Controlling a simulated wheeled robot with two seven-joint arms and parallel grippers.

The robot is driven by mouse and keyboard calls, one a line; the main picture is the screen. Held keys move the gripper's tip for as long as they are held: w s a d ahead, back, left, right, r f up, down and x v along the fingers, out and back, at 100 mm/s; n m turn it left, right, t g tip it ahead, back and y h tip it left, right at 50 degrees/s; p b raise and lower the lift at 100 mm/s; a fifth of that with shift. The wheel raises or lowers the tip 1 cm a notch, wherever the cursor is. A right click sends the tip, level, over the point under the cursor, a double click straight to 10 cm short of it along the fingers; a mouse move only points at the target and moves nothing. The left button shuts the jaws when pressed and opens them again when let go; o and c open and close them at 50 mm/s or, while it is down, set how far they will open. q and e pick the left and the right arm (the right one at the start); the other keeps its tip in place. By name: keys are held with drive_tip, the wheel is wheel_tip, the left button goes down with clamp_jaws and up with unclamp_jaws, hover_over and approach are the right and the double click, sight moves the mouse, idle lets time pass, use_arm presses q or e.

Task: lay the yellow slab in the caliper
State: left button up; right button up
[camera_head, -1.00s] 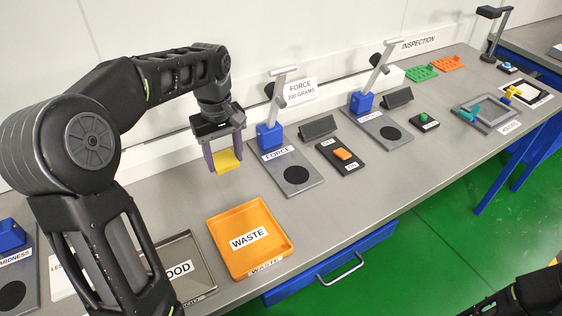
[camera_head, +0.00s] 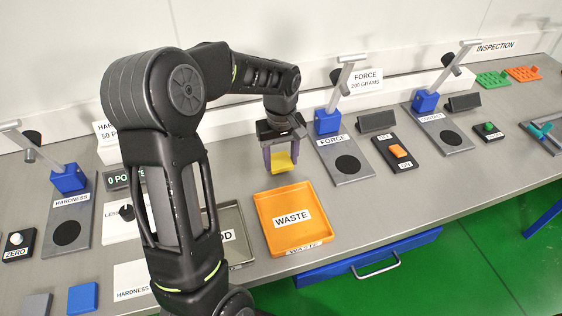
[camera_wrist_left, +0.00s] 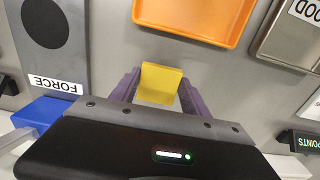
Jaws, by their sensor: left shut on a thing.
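My left gripper (camera_head: 282,160) is shut on the yellow slab (camera_head: 283,163). It holds the slab above the grey bench, just behind the orange waste tray. In the left wrist view the slab (camera_wrist_left: 160,83) sits between the two purple fingers, with its broad face showing. No caliper can be clearly made out. At the right edge a grey fixture with a teal part (camera_head: 540,130) is cut off by the frame, and I cannot tell whether it is the caliper. My right gripper is not in view.
The orange waste tray (camera_head: 260,215) stands in front of the gripper. The force station (camera_head: 368,178) with its blue post is to the right, then an orange switch (camera_head: 401,152) and another lever station (camera_head: 459,150). The hardness station (camera_head: 86,205) is at left.

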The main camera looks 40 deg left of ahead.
sight(281, 163)
use_arm(q)
drive_tip(key=shift+f, duration=0.9)
drive_tip(key=shift+f, duration=0.15)
drive_tip(key=o, duration=1.4)
wheel_tip(281, 163, up, 12)
drive_tip(key=shift+r+b, duration=0.2)
drive_tip(key=shift+b, duration=0.15)
drive_tip(key=shift+o, duration=0.4)
